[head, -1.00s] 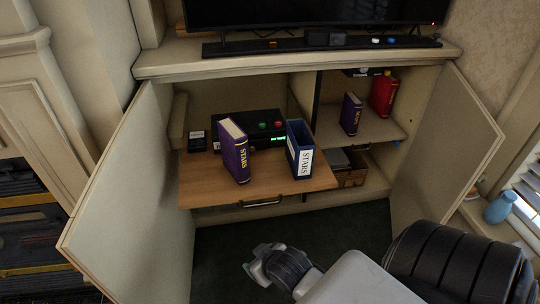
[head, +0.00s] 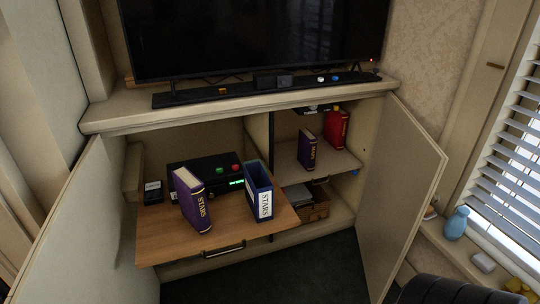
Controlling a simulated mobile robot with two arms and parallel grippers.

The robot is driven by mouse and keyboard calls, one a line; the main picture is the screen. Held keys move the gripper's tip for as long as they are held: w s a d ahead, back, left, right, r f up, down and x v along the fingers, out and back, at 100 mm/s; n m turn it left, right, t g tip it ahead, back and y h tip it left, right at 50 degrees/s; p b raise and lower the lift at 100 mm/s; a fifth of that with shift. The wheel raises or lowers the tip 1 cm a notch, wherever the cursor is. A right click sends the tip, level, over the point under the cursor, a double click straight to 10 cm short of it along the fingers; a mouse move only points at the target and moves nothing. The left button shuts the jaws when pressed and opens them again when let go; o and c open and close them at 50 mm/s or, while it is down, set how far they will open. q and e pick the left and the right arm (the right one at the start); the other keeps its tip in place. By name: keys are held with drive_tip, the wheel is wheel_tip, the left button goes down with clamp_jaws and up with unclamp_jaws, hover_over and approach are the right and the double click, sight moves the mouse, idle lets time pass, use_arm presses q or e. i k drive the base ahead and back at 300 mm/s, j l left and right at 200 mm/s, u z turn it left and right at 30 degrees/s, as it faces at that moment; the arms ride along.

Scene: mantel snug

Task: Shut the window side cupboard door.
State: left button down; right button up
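The cupboard under the television has two doors, both standing open. The window side door (head: 403,190) is on the right, nearest the window blinds, swung out toward me. The other door (head: 90,225) is open on the left. A wooden pull-out shelf (head: 160,240) with a dark handle sticks out of the left half of the cupboard. Neither gripper shows in the head view now; only a black ribbed part of my arm is at the bottom right.
On the pull-out shelf are a purple STARS book (head: 190,200), a blue STARS box (head: 259,190) and a black device (head: 205,172). The right half holds a purple book (head: 307,150), a red book (head: 337,129) and a basket (head: 314,209). A blue vase (head: 455,223) stands on the window sill.

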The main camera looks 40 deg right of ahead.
sight(407, 166)
drive_tip(key=z, duration=1.1)
